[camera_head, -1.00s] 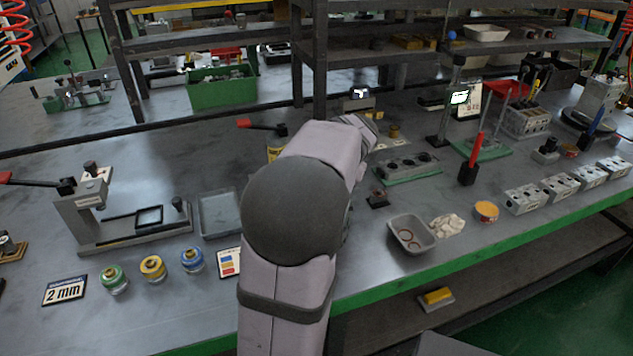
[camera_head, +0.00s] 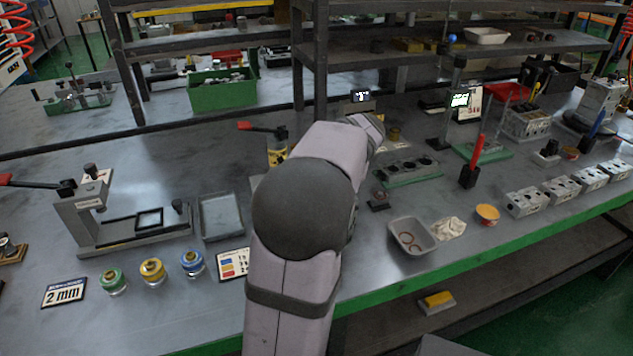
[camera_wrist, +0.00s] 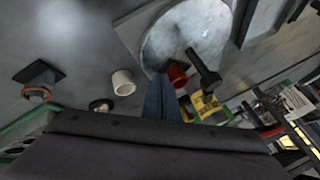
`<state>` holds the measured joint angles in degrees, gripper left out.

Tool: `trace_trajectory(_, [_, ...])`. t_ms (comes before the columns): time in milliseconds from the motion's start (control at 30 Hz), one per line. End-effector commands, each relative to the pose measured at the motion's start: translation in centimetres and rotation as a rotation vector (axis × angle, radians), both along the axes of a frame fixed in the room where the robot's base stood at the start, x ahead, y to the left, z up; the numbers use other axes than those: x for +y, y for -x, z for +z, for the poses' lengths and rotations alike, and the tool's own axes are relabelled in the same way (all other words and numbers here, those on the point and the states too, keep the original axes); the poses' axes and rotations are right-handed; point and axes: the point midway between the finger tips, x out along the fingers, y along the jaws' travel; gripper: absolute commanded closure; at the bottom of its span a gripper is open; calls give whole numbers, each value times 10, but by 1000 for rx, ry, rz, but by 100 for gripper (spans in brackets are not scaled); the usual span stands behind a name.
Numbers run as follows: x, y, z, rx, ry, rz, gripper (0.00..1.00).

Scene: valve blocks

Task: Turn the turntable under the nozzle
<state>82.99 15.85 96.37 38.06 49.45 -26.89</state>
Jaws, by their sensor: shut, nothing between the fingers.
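In the wrist view a pale, worn round disc (camera_wrist: 180,38), which looks like the turntable, lies at the top centre. A black peg-like part (camera_wrist: 205,68) shows at its lower right edge, and a red part (camera_wrist: 177,74) beside it. My gripper (camera_wrist: 160,82) shows as blue-grey fingers, shut and empty, with its tips close to the disc's lower edge and the red part. I cannot tell whether they touch. In the head view my arm hides the disc and the gripper. I cannot make out the nozzle for certain.
In the wrist view a white cup (camera_wrist: 123,82) stands left of the fingers, and a yellow-labelled part (camera_wrist: 206,106) to their right. In the head view a red-handled lever (camera_head: 262,128) stands left of my arm, a grey tray (camera_head: 238,232) beside it, and a grey basin (camera_head: 428,232) to the right.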

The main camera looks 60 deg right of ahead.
Motion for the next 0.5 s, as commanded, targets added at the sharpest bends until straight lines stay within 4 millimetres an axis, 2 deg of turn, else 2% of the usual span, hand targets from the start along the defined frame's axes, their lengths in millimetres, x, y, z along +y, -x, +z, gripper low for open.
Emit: trace_trajectory(500, [-2,-2,0,-1,-1,41,100])
